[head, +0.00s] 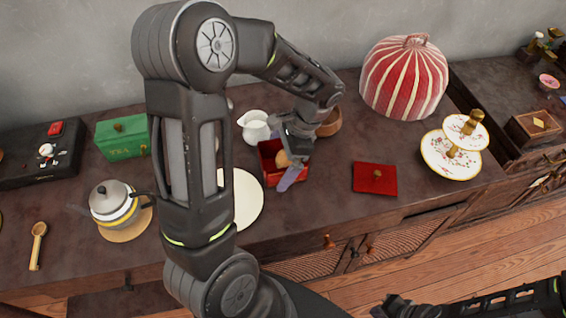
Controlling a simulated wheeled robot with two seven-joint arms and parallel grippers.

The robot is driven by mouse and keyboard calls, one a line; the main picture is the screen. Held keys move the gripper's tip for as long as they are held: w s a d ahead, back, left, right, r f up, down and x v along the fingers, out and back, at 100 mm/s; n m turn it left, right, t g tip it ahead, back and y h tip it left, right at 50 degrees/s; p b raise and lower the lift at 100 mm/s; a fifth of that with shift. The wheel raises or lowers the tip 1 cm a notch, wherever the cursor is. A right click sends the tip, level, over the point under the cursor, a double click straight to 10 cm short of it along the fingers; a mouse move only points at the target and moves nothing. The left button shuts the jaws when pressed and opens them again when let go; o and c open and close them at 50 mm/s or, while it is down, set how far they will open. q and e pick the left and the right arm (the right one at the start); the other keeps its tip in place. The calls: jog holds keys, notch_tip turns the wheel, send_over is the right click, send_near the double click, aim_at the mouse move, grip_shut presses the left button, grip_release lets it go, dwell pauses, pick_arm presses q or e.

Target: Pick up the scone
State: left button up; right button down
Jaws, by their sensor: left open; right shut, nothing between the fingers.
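A tan, rounded piece that looks like the scone (283,159) shows at the open red box (267,164), mid-counter. My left gripper (291,158) reaches down over this box from above, its jaws open around or just beside the tan piece. The arm and fingers hide part of the box, and I cannot tell whether the fingers touch the piece. My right gripper (388,304) is low at the bottom edge, away from the counter top, shut and empty.
A red lid (374,179) lies right of the box. A white jug (255,127) and brown bowl (331,123) stand close behind. A white plate (248,199), teapot (113,203), green tea box (122,136), striped cosy (404,79) and tiered stand (437,157) are around.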

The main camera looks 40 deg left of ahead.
pick_arm(q)
jog(key=c, duration=1.6)
jog(key=shift+r, duration=0.1)
notch_tip(320, 180, up, 10)
jog(key=shift+r+p, duration=0.2)
jog(key=shift+p, duration=0.1)
